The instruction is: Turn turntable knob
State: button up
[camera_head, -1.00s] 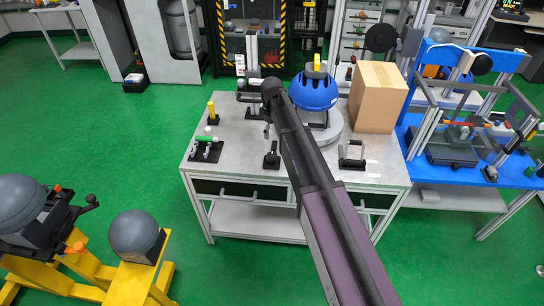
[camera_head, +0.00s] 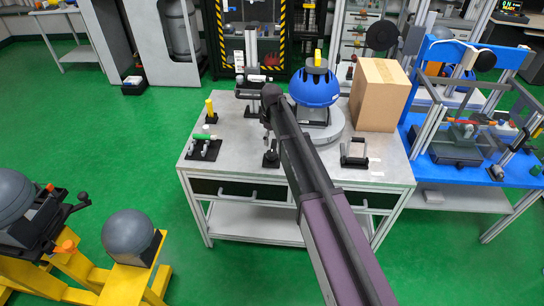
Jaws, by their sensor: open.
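The turntable (camera_head: 338,135) is a round grey disc on the grey workbench. A blue dome (camera_head: 314,90) with a yellow piece (camera_head: 317,62) on top stands on it. My arm crosses the bench from the lower right and covers part of the disc's left side. My gripper (camera_head: 268,130) is at the arm's far end, left of the blue dome. It is small, dark and mostly hidden, and it appears open and empty. A small black fixture (camera_head: 271,159) sits on the bench below it; whether this is the turntable knob I cannot tell. Contact between them cannot be made out.
A cardboard box (camera_head: 377,95) stands right of the turntable. A black fixture with a green-tipped piece (camera_head: 204,148), a yellow post (camera_head: 210,108) and a metal stand (camera_head: 252,60) are on the left. A black frame (camera_head: 354,153) lies at the front. A blue bench (camera_head: 460,170) adjoins at right.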

aim_at(272, 153)
jog(key=shift+f+b, duration=3.95)
jog(key=shift+f, duration=0.2)
jog(key=c, duration=1.1)
